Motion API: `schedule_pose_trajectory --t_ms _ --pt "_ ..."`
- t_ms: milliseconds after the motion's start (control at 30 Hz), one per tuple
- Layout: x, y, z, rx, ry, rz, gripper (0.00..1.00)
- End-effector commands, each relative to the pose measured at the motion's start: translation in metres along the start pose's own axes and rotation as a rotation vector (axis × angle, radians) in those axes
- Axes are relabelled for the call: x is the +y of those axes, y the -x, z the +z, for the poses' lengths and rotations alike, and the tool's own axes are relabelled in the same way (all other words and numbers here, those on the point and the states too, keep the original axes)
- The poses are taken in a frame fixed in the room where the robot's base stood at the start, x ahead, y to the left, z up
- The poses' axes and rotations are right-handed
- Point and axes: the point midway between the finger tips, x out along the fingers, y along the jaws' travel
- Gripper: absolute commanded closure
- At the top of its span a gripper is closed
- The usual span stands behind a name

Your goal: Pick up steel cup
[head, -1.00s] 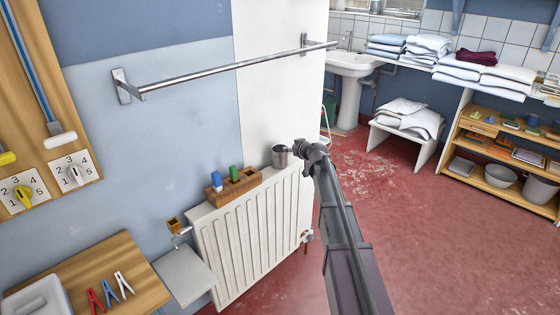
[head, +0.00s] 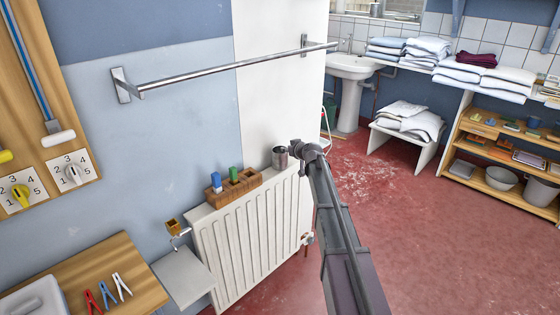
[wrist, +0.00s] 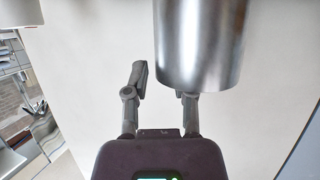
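The steel cup (head: 280,158) stands upright on the right end of the white radiator's top. In the wrist view the cup (wrist: 200,42) is large, at the top right of centre, and hides the tip of the right finger. My gripper (head: 300,149) is right beside the cup, on its right side in the head view. In the wrist view my gripper (wrist: 164,82) is open, with a gap between its fingers. The cup is offset toward the right finger, not centred between the two. I cannot tell whether they touch.
A wooden block (head: 234,188) with blue and green pieces sits on the radiator (head: 255,240), left of the cup. A metal rail (head: 235,68) runs along the wall above. A wooden table (head: 120,262) with pegs is at lower left. Red floor to the right is open.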

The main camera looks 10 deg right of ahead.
Motion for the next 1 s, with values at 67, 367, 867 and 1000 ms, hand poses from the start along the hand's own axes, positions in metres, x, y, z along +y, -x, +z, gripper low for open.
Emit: schedule_pose_trajectory --t_ms 67,367,867,1000 --pt "0.000 0.000 0.000 0.000 0.000 0.000 1.00" --pt "0.000 0.000 0.000 0.000 0.000 0.000 1.00" --pt "0.000 0.005 -0.011 0.000 0.000 0.000 1.00" --pt "0.000 0.009 -0.022 0.000 0.000 0.000 1.00"
